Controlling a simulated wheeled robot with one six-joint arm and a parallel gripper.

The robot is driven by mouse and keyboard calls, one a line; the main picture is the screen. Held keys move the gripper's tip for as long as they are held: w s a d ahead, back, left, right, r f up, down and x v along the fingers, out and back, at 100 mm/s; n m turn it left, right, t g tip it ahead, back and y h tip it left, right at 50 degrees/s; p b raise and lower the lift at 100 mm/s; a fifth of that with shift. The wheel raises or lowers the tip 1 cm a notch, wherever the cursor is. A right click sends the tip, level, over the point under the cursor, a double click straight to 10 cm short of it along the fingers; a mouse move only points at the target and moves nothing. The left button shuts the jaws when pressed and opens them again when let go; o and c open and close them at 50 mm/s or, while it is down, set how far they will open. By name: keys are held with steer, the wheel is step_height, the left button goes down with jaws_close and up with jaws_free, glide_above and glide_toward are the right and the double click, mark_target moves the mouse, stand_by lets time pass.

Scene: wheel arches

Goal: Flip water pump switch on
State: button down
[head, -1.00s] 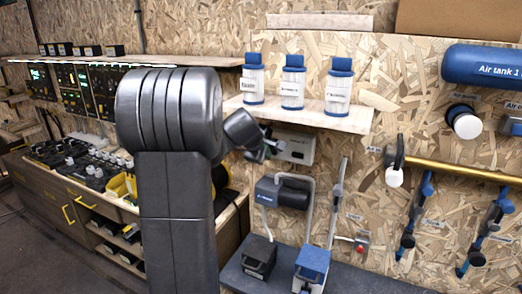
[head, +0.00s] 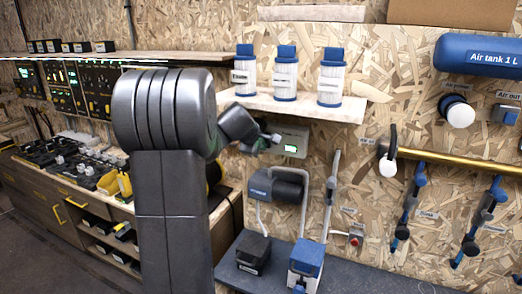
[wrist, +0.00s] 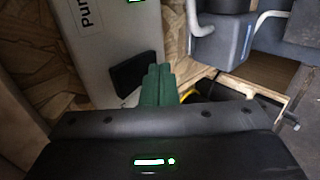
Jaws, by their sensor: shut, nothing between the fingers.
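The water pump box (head: 292,141) is a pale box on the chipboard wall under the shelf, with a small green light lit on its front. In the wrist view, the box (wrist: 105,45) shows a label starting "Pu", partly cut off, and a green light at the top edge. Its black rocker switch (wrist: 136,74) is near the box's lower end. My gripper (wrist: 158,72) has its green fingers shut together, right beside the switch; I cannot tell if they touch it. In the head view my gripper (head: 271,139) is at the box's left side.
A shelf (head: 345,109) with several white and blue filter cartridges (head: 286,75) is just above. A dark pump (head: 274,187) with pipes hangs below the box. A brass pipe (head: 450,160) with blue valves is to the right. A cluttered workbench stands at left.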

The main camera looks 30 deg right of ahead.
steer(key=shift+r+p, duration=0.7)
steer(key=shift+r, duration=0.3)
